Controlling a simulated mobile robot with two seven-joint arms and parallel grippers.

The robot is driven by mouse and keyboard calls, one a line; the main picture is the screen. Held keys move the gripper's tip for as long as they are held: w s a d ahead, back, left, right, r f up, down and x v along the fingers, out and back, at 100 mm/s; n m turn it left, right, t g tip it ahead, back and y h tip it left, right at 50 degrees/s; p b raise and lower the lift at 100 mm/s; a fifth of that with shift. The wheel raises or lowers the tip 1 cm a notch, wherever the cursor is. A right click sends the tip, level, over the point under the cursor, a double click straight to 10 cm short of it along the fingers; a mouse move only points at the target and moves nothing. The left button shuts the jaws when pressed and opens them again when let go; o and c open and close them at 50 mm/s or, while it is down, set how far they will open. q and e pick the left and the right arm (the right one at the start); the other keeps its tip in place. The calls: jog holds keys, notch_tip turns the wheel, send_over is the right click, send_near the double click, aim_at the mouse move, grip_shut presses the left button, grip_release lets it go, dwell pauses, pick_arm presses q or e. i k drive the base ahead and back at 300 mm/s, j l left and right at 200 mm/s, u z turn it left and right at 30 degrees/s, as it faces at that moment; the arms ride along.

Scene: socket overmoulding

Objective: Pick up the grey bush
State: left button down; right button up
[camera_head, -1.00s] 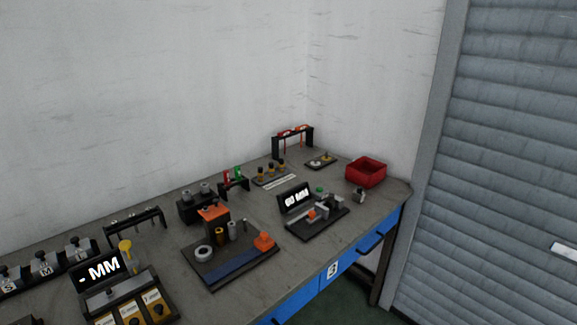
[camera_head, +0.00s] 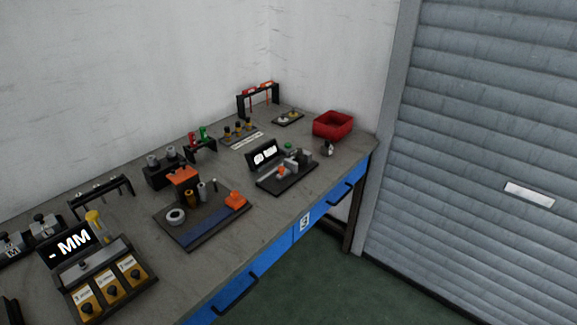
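A small grey upright cylinder, which looks like the grey bush (camera_head: 202,192), stands on a dark tray (camera_head: 218,226) on the workbench. A grey ring (camera_head: 176,217) lies further left on the same tray. Two more grey round parts (camera_head: 153,160) sit on a black block behind the tray, so I cannot be fully sure which part is the bush. Neither of my grippers is in view.
An orange-topped fixture (camera_head: 184,176) stands behind the bush and an orange block (camera_head: 236,200) is at the tray's right. A display unit (camera_head: 69,243) stands at front left, a gauge fixture (camera_head: 285,179) at right, a red bin (camera_head: 333,123) at the far corner.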

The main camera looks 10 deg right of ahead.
aim_at(299, 157)
jog(key=i+l, duration=0.15)
jog(key=l, duration=0.25)
jog(key=i+l, duration=0.15)
jog(key=l, duration=0.25)
jog(key=i+l, duration=0.15)
jog(key=l, duration=0.25)
jog(key=i+l+u, duration=0.1)
jog(key=l, duration=0.3)
jog(key=i+l, duration=0.2)
jog(key=l, duration=0.2)
